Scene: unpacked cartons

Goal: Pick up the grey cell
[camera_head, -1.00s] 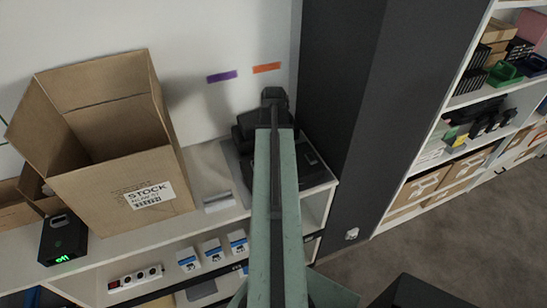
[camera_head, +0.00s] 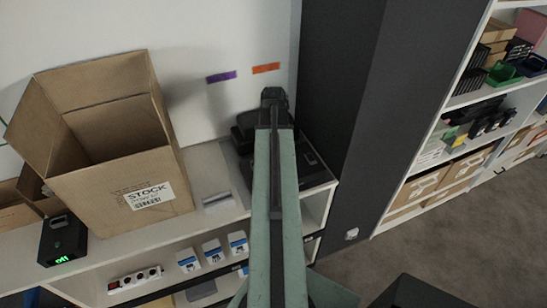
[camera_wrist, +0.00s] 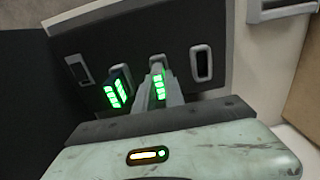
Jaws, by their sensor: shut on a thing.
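A grey cell (camera_wrist: 157,88) with green lit bars is between the fingers of my gripper (camera_wrist: 159,78) in the wrist view. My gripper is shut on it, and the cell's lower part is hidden. It is over a dark slotted case (camera_wrist: 180,62); I cannot tell whether the cell is clear of its slot. A dark cell (camera_wrist: 117,86) with green lights stands just to the left. In the head view the dark case (camera_head: 318,172) is at the counter's right end, partly hidden by my arm. My fingertips are hidden there.
An open carton (camera_head: 120,190) marked STOCK stands on the white counter (camera_head: 205,228), left of my arm. A black device (camera_head: 62,240) with a green display is at far left. A dark column (camera_head: 345,90) rises close on the right, with filled shelves (camera_head: 440,165) beyond.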

